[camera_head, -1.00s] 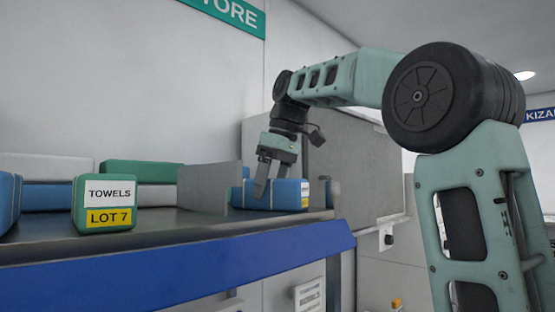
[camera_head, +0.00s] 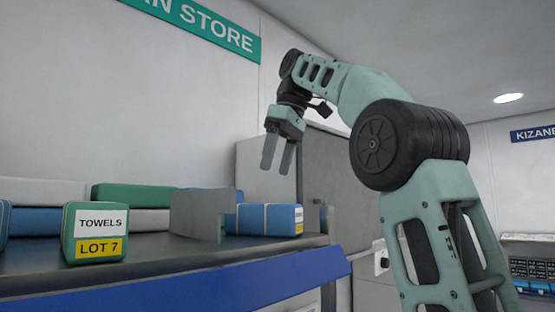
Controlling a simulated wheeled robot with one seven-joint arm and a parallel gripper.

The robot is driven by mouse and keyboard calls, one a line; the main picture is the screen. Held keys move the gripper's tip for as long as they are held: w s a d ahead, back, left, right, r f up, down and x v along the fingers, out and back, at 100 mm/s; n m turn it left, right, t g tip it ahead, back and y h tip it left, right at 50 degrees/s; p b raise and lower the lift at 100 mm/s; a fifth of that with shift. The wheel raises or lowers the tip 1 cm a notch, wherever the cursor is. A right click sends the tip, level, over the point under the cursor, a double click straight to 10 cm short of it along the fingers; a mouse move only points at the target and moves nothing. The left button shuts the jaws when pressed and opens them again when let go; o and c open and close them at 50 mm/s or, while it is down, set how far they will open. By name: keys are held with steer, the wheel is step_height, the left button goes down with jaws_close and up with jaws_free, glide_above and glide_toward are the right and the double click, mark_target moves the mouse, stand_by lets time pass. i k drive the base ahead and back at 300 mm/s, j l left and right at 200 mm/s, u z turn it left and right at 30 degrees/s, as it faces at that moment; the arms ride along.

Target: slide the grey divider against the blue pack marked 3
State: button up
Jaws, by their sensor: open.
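The grey divider (camera_head: 198,216) stands upright on the shelf, a flat plate with its broad face towards me. A blue pack (camera_head: 268,219) with a yellow label lies just right of it. The divider's right part stands at the pack's left end; I cannot tell whether they touch. The label is seen at a steep angle and its number is unreadable. My gripper (camera_head: 277,155) hangs above the blue pack, fingers apart and pointing down, with nothing between them.
A green towels pack (camera_head: 95,233) marked LOT 7 stands at the front left. Blue, white and green packs (camera_head: 140,195) are stacked behind it. A grey panel (camera_head: 335,180) rises at the shelf's right end. Bare shelf (camera_head: 160,248) lies in front of the divider.

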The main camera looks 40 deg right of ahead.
mark_target(197, 214)
steer(key=k, duration=1)
